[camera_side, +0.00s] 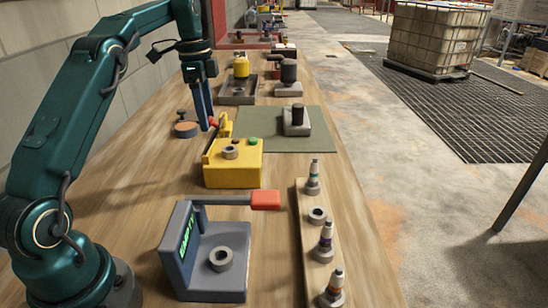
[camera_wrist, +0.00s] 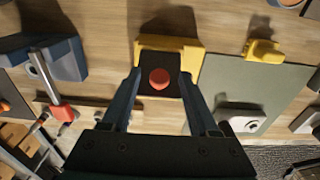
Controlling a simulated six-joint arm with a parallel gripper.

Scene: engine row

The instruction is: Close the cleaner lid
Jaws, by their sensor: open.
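The cleaner appears to be the yellow box (camera_side: 232,175) in the middle of the table, with a grey ring (camera_side: 230,153) and a green button on its top. A raised lid (camera_side: 212,142) stands tilted up at its left side, with a red knob (camera_side: 214,122) at its upper end. In the wrist view the red knob (camera_wrist: 159,79) sits on a dark panel in front of the yellow box (camera_wrist: 170,43). My gripper (camera_side: 206,125) is open above the lid, its blue fingers pointing down. In the wrist view, its fingers (camera_wrist: 160,75) lie on either side of the knob; contact cannot be told.
A grey fixture (camera_side: 220,255) with a red-ended lever (camera_side: 265,200) stands in front. A wooden rack (camera_side: 308,255) with several plug-like parts runs along the right. A green mat (camera_side: 272,145) carries a grey block with a dark knob (camera_side: 297,118). A small round pad (camera_side: 186,129) lies left.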

